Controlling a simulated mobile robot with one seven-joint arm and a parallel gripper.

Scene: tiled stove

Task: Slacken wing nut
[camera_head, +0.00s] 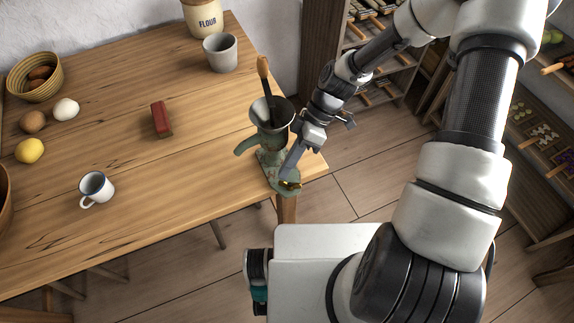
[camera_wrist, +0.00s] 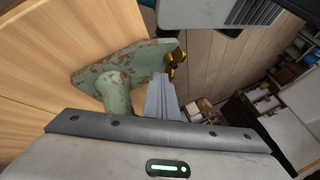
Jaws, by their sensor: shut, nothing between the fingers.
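A worn green hand mill (camera_head: 268,150) with a funnel-shaped hopper stands at the near right corner of the wooden table. The brass wing nut (camera_head: 290,184) shows low on the mill's base, at the table's edge. In the wrist view the wing nut (camera_wrist: 177,63) sits at the edge of the mill's chipped green base plate (camera_wrist: 120,68). My gripper (camera_head: 286,174) is shut and empty, pointing down beside the mill. In the wrist view its fingertips (camera_wrist: 160,77) are just short of the wing nut. I cannot tell whether they touch it.
A wooden-handled tool (camera_head: 264,75) stands in the hopper. On the table (camera_head: 200,165) are a red block (camera_head: 161,120), a grey cup (camera_head: 220,53), a flour jar (camera_head: 205,18) and a white mug (camera_head: 96,188). Shelves stand behind my arm. Open floor (camera_head: 345,190) lies right of the mill.

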